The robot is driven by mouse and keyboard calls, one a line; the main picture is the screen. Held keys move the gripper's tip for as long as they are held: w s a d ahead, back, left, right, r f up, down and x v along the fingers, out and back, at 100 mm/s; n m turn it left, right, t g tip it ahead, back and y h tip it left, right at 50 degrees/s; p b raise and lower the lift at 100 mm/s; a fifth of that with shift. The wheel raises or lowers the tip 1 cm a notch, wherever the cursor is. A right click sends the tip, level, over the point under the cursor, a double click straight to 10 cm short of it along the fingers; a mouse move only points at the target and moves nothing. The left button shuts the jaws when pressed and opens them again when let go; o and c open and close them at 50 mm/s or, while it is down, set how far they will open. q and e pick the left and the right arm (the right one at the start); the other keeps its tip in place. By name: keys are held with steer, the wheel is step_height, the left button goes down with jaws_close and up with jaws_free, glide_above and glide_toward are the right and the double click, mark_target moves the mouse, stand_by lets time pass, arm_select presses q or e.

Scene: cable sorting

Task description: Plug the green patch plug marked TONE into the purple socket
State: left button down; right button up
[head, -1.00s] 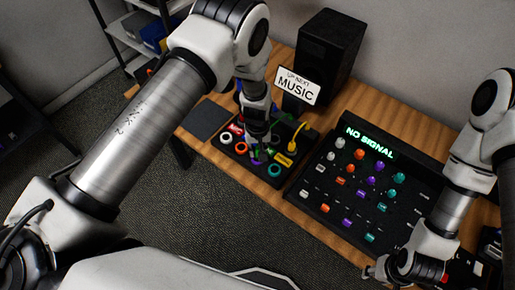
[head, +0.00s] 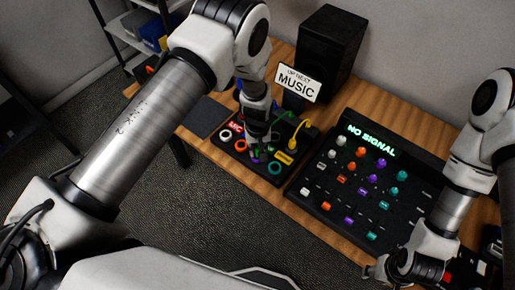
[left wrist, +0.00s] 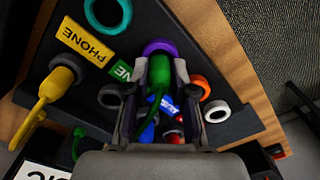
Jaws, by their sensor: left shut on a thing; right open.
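My left gripper (left wrist: 160,92) is shut on the green plug (left wrist: 158,74), with one finger on each side of it. The plug's front end lies over the purple socket (left wrist: 159,46), whose far rim shows beyond it; I cannot tell whether it is inside. A green label (left wrist: 120,70), partly hidden by a finger, shows the letters NE. In the head view the left gripper (head: 257,151) points down at the socket board (head: 225,155), and the green cable (head: 285,116) arcs behind it. My right gripper (head: 372,272) is open, at the lower right, away from the board.
The yellow plug (left wrist: 56,82) stands in the board beside a yellow PHONE label (left wrist: 85,41). Teal (left wrist: 107,12), white (left wrist: 216,111) and orange (left wrist: 201,86) rings are near. A mixer (head: 330,190) reading NO SIGNAL, a speaker (head: 325,55) and a MUSIC sign (head: 298,84) stand on the table.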

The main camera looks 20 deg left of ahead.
stand_by(0.3)
arm_select(q)
steer(key=shift+c, duration=2)
jaws_free()
steer(key=shift+r+p, duration=2.8)
steer(key=shift+r, duration=0.75)
steer(key=shift+f, duration=0.1)
